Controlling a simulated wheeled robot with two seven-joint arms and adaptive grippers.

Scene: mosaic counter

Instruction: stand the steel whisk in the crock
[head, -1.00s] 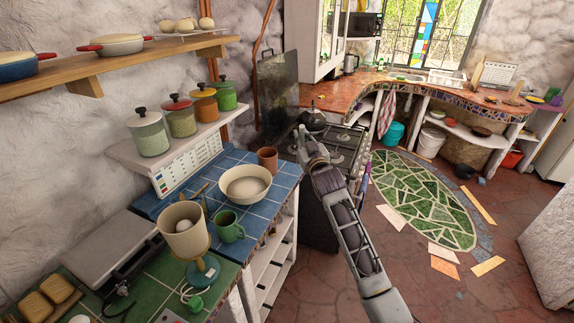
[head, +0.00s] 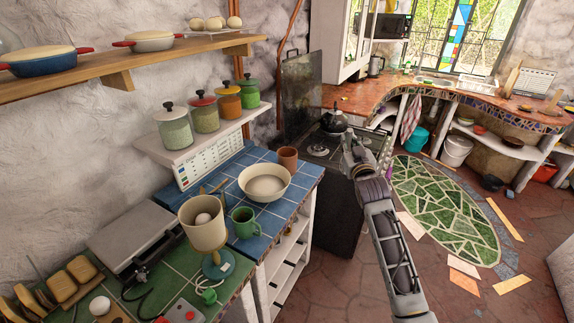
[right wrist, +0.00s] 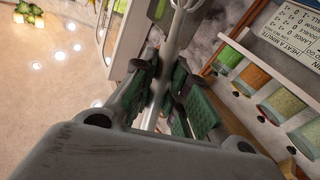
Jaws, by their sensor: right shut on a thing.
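My right gripper (head: 350,145) is raised over the floor side of the stove, right of the blue-tiled counter. In the right wrist view its green-padded fingers (right wrist: 160,95) are closed around a thin steel shaft, the steel whisk (right wrist: 177,45). The whisk's far end is cut off by the frame, and I cannot make the whisk out in the head view. A terracotta pot (head: 287,158), which looks like the crock, stands upright at the back of the blue tiles, left of the gripper and apart from it. Its inside is not clear. My left gripper is not in view.
A shelf with lidded jars (head: 205,116) hangs above. A kettle (head: 334,120) sits on the stove behind.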

